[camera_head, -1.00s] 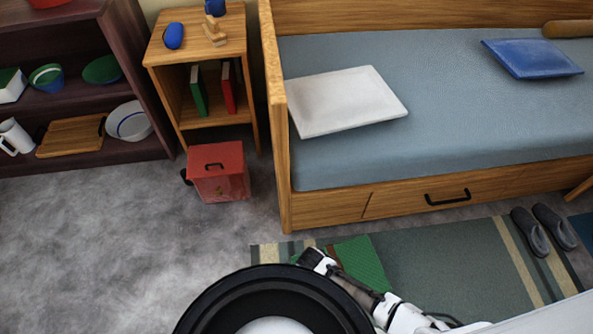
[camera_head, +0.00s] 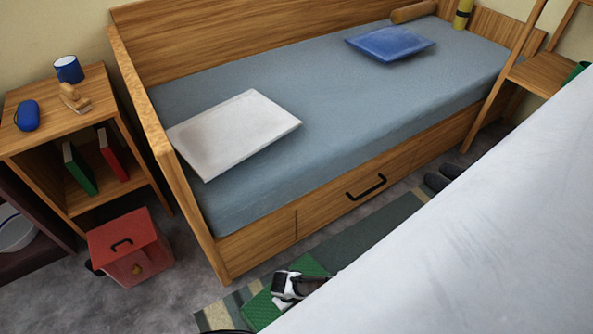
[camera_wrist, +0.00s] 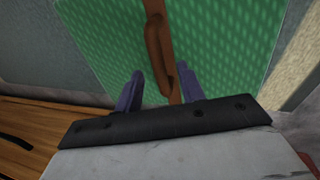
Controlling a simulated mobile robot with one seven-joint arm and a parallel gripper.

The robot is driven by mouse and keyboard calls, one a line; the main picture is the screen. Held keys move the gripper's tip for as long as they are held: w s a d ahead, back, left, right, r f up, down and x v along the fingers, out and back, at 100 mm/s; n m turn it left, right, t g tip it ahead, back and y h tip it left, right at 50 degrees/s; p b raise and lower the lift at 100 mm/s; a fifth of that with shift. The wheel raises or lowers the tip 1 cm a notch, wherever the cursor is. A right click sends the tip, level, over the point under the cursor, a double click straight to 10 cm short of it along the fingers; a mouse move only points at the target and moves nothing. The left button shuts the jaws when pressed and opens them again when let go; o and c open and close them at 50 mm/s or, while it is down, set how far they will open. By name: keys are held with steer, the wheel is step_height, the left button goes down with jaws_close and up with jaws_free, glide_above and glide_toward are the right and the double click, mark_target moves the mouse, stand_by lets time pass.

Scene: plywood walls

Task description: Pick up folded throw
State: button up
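The folded throw (camera_head: 258,308) is a green, flat piece lying on the striped rug beside the bed. In the wrist view the throw (camera_wrist: 228,45) shows a fine pale pattern and a brown strap (camera_wrist: 156,45) with a loop. My gripper (camera_head: 284,288) is over the throw and hides part of it. In the wrist view my gripper (camera_wrist: 164,88) is open, with one purple finger on each side of the strap's loop. I cannot tell whether the fingers touch the strap or how high they are above the cloth.
The bed (camera_head: 330,110) with a drawer handle (camera_head: 366,187) stands just behind the rug (camera_head: 345,242). A red box (camera_head: 130,250) stands on the floor at left, below a nightstand (camera_head: 60,135). Dark slippers (camera_head: 440,180) lie at right. My white arm covers the lower right.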

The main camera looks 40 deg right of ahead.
steer(key=f, duration=0.2)
steer(key=d+f+b, duration=0.1)
steer(key=shift+f, duration=0.35)
jaws_close()
stand_by(1.1)
